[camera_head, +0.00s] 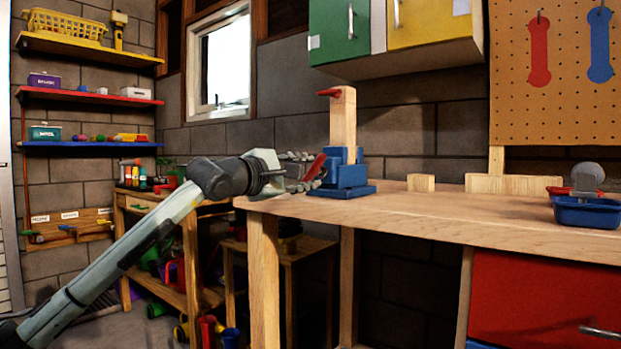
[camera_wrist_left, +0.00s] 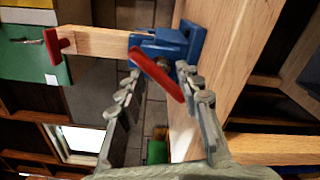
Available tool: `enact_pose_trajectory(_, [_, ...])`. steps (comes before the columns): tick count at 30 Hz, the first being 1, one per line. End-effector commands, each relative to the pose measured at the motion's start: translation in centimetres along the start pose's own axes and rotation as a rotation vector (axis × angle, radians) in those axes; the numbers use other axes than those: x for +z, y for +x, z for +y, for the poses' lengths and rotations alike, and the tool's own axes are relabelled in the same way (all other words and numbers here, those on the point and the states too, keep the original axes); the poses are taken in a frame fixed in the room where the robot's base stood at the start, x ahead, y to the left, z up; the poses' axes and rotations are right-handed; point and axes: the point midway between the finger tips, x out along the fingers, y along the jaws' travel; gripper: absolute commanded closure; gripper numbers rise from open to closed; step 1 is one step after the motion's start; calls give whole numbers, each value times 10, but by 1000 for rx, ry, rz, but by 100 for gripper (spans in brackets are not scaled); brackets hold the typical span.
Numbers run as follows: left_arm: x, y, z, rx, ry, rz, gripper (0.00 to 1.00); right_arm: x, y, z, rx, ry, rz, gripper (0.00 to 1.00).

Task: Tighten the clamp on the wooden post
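The wooden post (camera_head: 343,120) stands upright on the workbench, with a small red piece (camera_head: 329,93) near its top. The blue clamp (camera_head: 346,178) sits around the post's lower end. Its red handle (camera_head: 315,167) slants out on the left side. My left gripper (camera_head: 311,171) is at the handle, beside the clamp. In the left wrist view the gripper (camera_wrist_left: 160,73) is open, its fingers apart on either side of the red handle (camera_wrist_left: 158,77). The handle's lower end lies close to the right finger; I cannot tell whether they touch. My right gripper is not in view.
The wooden workbench (camera_head: 420,212) has small wood blocks (camera_head: 421,182) and a blue tray (camera_head: 586,212) to the right. Green and yellow cabinets (camera_head: 338,32) hang above. A lower shelf unit (camera_head: 192,245) stands behind my left arm. The bench top in front of the clamp is clear.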

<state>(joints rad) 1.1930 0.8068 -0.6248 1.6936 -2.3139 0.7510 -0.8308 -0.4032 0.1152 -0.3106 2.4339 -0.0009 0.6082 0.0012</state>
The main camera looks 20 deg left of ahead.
Motion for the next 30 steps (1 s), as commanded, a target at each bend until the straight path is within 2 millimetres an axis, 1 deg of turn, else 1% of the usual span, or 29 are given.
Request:
enact_pose_trajectory(1, [0, -4, -4, -3, 1, -2, 67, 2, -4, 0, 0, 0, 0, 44])
enact_pose_trajectory(24, [-1, -58, -1, 0, 1, 0, 67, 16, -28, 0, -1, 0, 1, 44])
enact_pose_trajectory(30, [0, -64, 0, 0, 1, -2, 67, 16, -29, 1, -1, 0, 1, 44])
